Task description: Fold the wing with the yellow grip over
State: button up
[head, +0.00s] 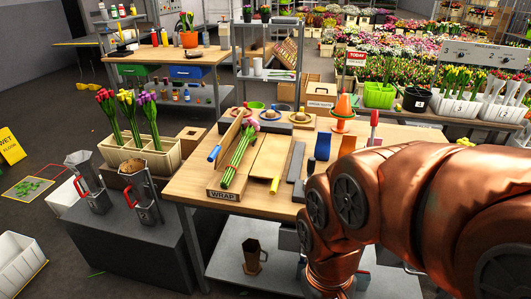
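The wrap holder (223,195), marked WRAP, lies on the wooden table. A tulip bunch (238,160) with green stems and a pink head lies along its middle. The tan wing with the yellow grip (274,185) is to the right of the bunch and looks spread out flat; its panel (271,152) does not cover the stems. The other tan wing (231,133), with a blue grip (213,153), looks raised on the left side. My copper arm fills the right foreground and bends down past the table's front edge. My gripper is not in view.
A grey bar (295,161), blue block (323,146) and orange block (348,144) stand right of the wing. An orange cone (343,106) and a red-handled tool (374,120) are farther back. A tulip planter (135,155) and metal jugs (90,182) stand to the left.

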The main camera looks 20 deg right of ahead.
aim_at(270, 164)
jog(key=u, duration=0.5)
jog(key=i, duration=0.4)
jog(key=u, duration=0.35)
